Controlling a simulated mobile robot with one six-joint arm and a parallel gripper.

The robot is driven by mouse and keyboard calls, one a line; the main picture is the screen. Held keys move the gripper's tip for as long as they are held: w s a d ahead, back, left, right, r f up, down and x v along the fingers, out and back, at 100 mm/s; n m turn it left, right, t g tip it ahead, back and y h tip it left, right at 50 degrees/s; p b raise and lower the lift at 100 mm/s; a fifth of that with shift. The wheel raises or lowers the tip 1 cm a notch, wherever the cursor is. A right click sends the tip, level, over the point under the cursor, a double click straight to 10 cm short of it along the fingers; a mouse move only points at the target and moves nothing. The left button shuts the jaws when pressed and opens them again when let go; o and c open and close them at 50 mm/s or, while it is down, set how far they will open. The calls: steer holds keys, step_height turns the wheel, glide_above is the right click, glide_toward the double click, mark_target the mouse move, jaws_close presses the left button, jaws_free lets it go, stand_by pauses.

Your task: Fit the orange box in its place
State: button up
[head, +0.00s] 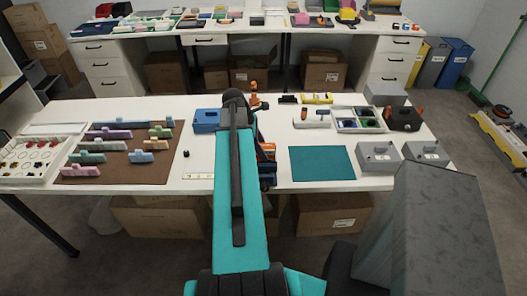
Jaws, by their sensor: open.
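I cannot make out the orange box for certain. Small orange patches show beside my wrist, and a small orange and black item (254,99) stands behind my arm; none is clearly a box. My gripper (267,182) is open. It is mostly hidden by my teal arm and hangs over the middle of the white table (225,178), left of the teal mat. I see nothing clearly held. Which place belongs to the orange box cannot be told from this view.
A brown mat (115,172) with several coloured blocks and a white tray (35,160) lie left. A blue box (206,121) stands left of my arm. Right are a teal mat (321,163), a divided tray (357,119) and grey boxes (379,156). Table is clear around 190,145.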

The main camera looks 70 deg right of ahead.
steer(key=b+v, duration=0.2)
steer(key=v, duration=1.1)
stand_by(1.0)
